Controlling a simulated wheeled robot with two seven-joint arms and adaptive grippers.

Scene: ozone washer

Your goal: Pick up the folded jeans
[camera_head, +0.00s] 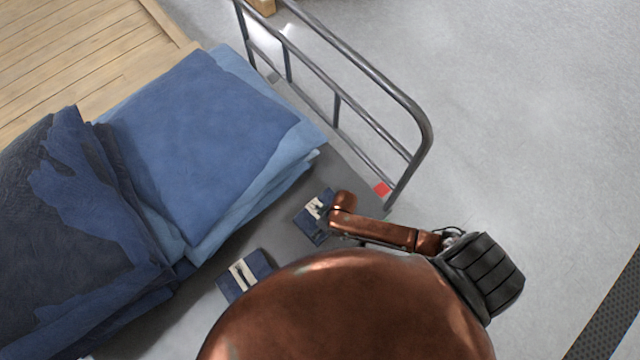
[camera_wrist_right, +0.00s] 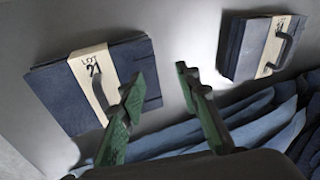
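Two folded jeans bundles with cream paper bands and dark handles lie on the grey cart surface. In the head view one bundle (camera_head: 313,229) is near the rail end and the other (camera_head: 234,289) is lower left. In the right wrist view, the bundle marked LOT 21 (camera_wrist_right: 60,100) is at left and the other bundle (camera_wrist_right: 235,48) at upper right. My right gripper (camera_wrist_right: 160,78), with green fingers, is open. Its left fingertip overlaps the LOT 21 bundle's edge; contact cannot be told. Nothing is between the fingers. The head view does not show either gripper's fingers.
Large blue cloth piles (camera_head: 215,125) and darker denim (camera_head: 60,230) cover the cart's left part. A metal rail (camera_head: 350,50) rises along its upper right edge. A wooden slatted surface (camera_head: 65,45) is at upper left. Grey floor (camera_head: 540,130) at right is clear.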

